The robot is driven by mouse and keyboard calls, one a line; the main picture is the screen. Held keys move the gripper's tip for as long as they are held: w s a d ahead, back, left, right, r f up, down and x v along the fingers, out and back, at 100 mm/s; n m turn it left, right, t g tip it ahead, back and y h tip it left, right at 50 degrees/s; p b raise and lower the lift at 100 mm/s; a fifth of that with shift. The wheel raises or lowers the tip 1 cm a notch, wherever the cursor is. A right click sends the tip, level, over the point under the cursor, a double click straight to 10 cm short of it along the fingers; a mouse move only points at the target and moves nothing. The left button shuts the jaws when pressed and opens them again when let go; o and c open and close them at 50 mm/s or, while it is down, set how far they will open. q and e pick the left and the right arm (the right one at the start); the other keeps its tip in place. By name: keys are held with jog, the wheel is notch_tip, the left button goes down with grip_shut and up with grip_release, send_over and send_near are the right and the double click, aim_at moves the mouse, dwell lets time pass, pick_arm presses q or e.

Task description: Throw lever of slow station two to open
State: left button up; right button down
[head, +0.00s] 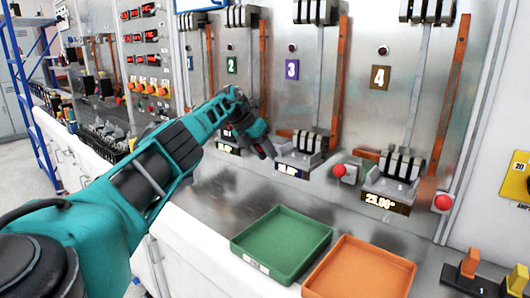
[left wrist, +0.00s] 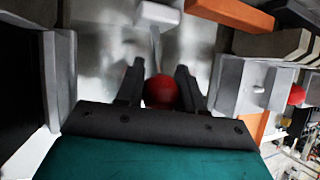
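Station two carries a green "2" plate (head: 232,65) on the metal panel, left of station three. My left gripper (head: 268,152) is low at the panel, between the bases of stations two and three. It hides station two's knob in the head view. In the left wrist view a red ball knob (left wrist: 161,91) sits between the two black fingers of my left gripper (left wrist: 160,78). The fingers look closed against its sides. By its place it is station two's lever knob. Station two's base is mostly hidden behind my arm. My right gripper is not in view.
Station three (head: 299,148) and station four (head: 390,180) stand to the right, with red knobs (head: 339,170) (head: 443,202) beside them. A green tray (head: 240,248) and an orange tray (head: 312,287) lie on the bench in front. Another red knob (left wrist: 297,95) shows in the wrist view.

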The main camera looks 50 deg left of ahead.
pick_arm(q)
jog(key=o, duration=0.4)
jog(key=shift+c, duration=0.2)
jog(key=v, duration=1.3)
jog(key=shift+f, duration=0.15)
